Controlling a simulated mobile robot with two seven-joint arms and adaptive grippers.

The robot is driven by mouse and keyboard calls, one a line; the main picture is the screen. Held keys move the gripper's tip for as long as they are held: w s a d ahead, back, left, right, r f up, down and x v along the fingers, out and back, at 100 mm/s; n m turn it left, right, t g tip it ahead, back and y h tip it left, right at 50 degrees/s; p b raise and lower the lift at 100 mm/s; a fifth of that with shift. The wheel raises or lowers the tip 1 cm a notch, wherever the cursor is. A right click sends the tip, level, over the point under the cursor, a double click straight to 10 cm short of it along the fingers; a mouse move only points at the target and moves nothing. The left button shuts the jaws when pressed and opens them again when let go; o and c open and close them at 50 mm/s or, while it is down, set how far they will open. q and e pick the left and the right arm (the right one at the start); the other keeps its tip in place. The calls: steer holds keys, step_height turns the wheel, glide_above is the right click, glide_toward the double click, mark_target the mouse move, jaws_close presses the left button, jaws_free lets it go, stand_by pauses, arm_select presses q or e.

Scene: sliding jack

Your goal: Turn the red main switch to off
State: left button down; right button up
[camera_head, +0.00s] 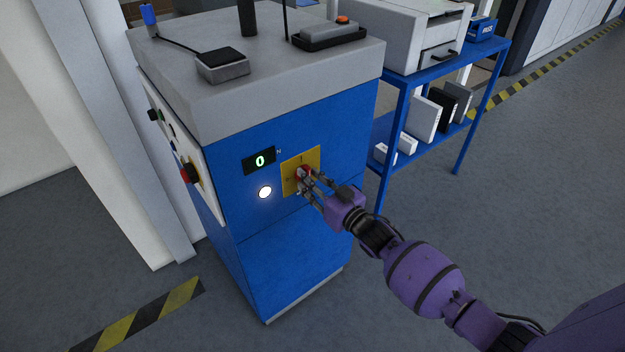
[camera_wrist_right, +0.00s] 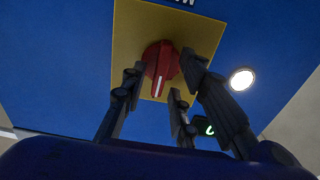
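The red main switch (camera_head: 301,173) is a rotary knob on a yellow plate (camera_head: 315,155) on the front of a blue cabinet. In the right wrist view the red knob (camera_wrist_right: 161,66) shows a white line that points down in the picture. My right gripper (camera_head: 307,183) is at the plate and partly hides the knob in the head view. In the right wrist view its dark fingers (camera_wrist_right: 163,78) stand apart around the knob, close to its sides. I cannot tell whether they touch it. My left gripper is in neither view.
A lit white lamp (camera_head: 265,192) and a display reading 0 (camera_head: 259,161) sit left of the plate. The cabinet's left side carries a red knob (camera_head: 188,173). A blue shelf table (camera_head: 440,68) with a printer-like machine stands to the right. The floor in front is clear.

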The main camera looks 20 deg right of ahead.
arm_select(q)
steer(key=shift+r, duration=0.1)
arm_select(e)
jaws_close()
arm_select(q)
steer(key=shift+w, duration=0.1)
arm_select(e)
steer(key=shift+n, duration=0.4)
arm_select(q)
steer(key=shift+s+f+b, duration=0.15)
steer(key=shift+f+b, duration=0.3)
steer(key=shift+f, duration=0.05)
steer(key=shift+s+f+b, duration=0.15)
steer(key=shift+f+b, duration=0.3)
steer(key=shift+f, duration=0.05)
arm_select(e)
steer(key=n, duration=1.7)
steer(key=shift+s+a+f, duration=0.15)
steer(key=shift+a+f, duration=0.15)
steer(key=shift+f, duration=0.05)
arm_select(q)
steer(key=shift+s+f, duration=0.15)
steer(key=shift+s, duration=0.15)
arm_select(e)
steer(key=shift+o, duration=0.9)
jaws_free()
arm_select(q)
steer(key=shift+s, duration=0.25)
